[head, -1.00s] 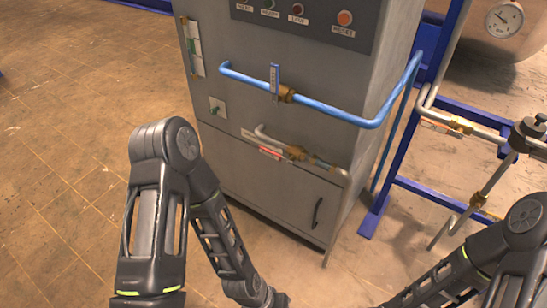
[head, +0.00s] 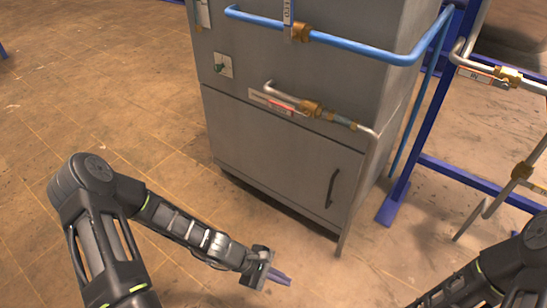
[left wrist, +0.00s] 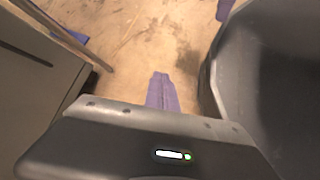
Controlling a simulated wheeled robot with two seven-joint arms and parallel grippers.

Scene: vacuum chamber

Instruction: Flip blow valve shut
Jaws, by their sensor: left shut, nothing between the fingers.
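A brass valve (head: 302,33) sits on the blue pipe across the grey cabinet front, with an upright handle or tag beside it. I cannot read which one is the blow valve. My left gripper (head: 278,278) is low in front of the cabinet, shut and empty, well below both valves. Its purple fingers (left wrist: 163,92) show closed together over the floor in the left wrist view. My right arm shows at the lower right, but its gripper is out of view.
The grey cabinet (head: 270,145) has a lower door with a dark handle (head: 332,188). A blue frame (head: 430,110) stands right of it, with pipes and a brass valve (head: 508,76) beside an IN label. Another brass valve (head: 523,170) is below. The floor at left is clear.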

